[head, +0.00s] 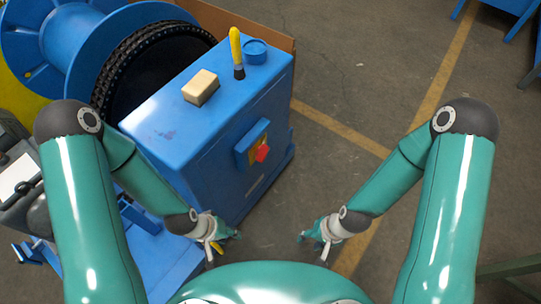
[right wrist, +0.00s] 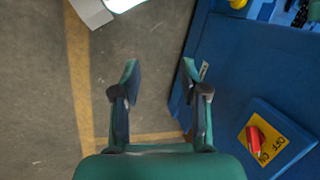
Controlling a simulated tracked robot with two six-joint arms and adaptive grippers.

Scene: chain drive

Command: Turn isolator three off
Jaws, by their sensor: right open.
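One isolator shows, a red handle (head: 261,153) on a yellow plate (head: 254,143) on the front of a blue cabinet (head: 223,150). In the right wrist view the red handle (right wrist: 255,140) lies at the right, with OFF and ON printed beside it; its lower end is near ON. I cannot read a number on it. My right gripper (head: 310,238) is open and empty, below and right of the handle in the head view. In the wrist view its fingers (right wrist: 158,70) are left of the handle, apart from it. My left gripper (head: 226,235) is low before the cabinet; its jaws are unclear.
A blue wheel and black chain (head: 128,62) stand behind left. The floor right of the cabinet (head: 340,80) is clear, with yellow lines.

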